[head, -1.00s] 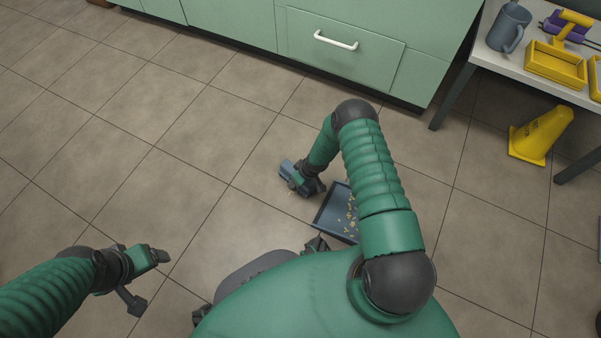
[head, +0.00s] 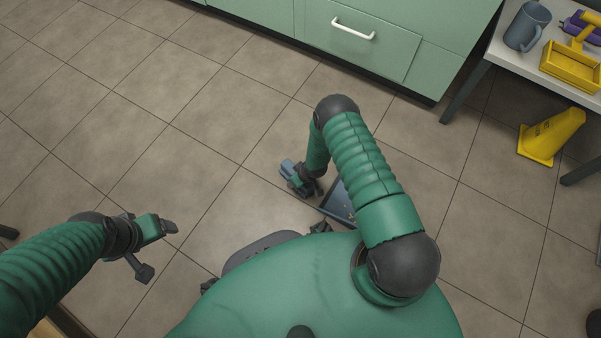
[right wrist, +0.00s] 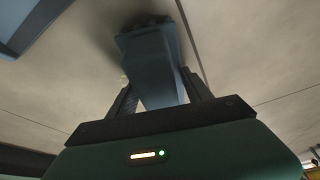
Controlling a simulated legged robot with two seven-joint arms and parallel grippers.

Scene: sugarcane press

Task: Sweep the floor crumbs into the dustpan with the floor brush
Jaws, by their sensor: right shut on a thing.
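My right gripper (head: 299,182) is low over the floor, shut on the blue-grey floor brush (head: 287,169). In the right wrist view the brush (right wrist: 150,62) sits between the two fingers, its dark bristle end towards the floor. The dark blue dustpan (head: 335,206) lies on the floor just right of the brush, largely hidden by my right arm. A few yellowish crumbs (head: 346,212) show in it. The dustpan's edge (right wrist: 30,22) also shows in the right wrist view. My left gripper (head: 158,248) is open and empty above the floor.
Green cabinets (head: 400,45) run along the back. At the right stands a table (head: 507,60) with a grey mug (head: 526,27) and a yellow container (head: 570,66). The tiled floor at left is clear.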

